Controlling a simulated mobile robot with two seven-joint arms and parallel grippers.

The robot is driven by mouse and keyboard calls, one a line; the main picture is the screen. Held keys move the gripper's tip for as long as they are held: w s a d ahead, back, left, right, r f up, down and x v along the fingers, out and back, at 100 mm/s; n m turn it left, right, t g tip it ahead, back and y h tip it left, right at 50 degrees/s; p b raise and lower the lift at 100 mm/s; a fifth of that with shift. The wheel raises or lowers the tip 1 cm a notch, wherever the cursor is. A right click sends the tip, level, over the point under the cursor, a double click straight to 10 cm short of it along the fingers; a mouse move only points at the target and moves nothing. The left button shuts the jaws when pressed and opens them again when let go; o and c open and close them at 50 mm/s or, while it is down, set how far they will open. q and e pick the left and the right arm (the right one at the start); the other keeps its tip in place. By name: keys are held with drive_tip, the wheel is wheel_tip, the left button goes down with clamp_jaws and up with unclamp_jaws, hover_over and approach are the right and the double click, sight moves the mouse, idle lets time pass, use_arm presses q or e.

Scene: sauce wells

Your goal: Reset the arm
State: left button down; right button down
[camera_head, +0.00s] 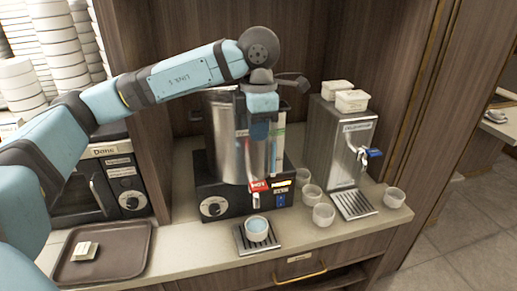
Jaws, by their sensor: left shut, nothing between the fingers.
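My left arm comes in from the left, and its wrist bends down in front of the tall steel dispenser (224,140). My left gripper (261,130) points down there, above the dispenser's red-handled tap (259,186). It is shut and empty; its fingertips are hard to make out against the steel. A white cup (257,229) with bluish contents stands upright on the drip tray (240,240) below the tap, apart from the gripper. My right gripper is not in view.
A smaller steel dispenser (338,145) with a blue tap handle (374,153) stands to the right, two white tubs (351,100) on top. Several white cups (323,214) stand around it. A brown tray (125,250) with a small block (85,251) lies at the left.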

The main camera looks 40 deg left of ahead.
use_arm(q)
drive_tip(key=shift+s+r, duration=0.1)
drive_tip(key=shift+r, duration=0.25)
drive_tip(key=shift+f, duration=0.1)
